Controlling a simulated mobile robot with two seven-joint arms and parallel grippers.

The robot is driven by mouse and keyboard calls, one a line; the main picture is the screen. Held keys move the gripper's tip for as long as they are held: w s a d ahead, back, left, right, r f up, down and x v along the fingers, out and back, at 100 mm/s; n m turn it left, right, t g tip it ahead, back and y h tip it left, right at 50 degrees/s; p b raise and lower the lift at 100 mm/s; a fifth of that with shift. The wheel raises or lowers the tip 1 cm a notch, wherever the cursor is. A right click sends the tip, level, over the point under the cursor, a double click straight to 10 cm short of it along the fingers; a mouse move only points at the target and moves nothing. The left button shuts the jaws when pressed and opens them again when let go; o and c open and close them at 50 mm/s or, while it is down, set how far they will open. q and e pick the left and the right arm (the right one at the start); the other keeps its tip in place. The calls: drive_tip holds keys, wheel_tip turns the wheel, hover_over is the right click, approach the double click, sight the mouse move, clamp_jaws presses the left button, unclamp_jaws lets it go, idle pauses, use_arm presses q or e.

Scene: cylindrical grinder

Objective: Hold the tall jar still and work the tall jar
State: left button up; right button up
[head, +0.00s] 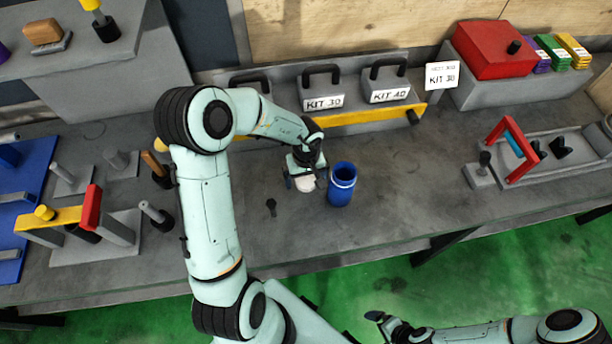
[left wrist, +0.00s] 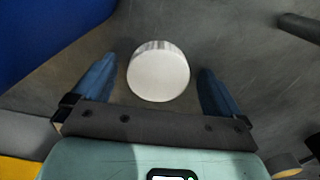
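The tall blue jar (head: 342,186) stands upright on the grey bench in the head view, with a pale band below its rim. Its top looks open. Part of it fills the upper left of the left wrist view (left wrist: 40,35). A round white lid-like piece (left wrist: 158,72) lies just left of the jar in the head view (head: 306,184). My left gripper (head: 305,182) is over this piece. In the left wrist view its two blue fingers stand either side of the piece with small gaps. My right gripper (head: 388,326) is low in the head view, away from the jar; its opening is unclear.
A small dark tool (head: 271,206) lies left of the jar. A grey rack with kit boxes (head: 322,92) and a yellow strip stands behind. A fixture with a red frame (head: 510,150) is at right. The bench front around the jar is clear.

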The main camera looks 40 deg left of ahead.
sight(306, 179)
use_arm(q)
drive_tip(key=shift+r, duration=0.15)
wheel_tip(306, 179, up, 12)
drive_tip(key=p, duration=0.2)
drive_tip(key=shift+p, duration=0.35)
use_arm(e)
drive_tip(key=shift+t, duration=0.3)
drive_tip(key=w+r, duration=0.3)
drive_tip(key=w, duration=0.1)
drive_tip(key=shift+r, duration=0.3)
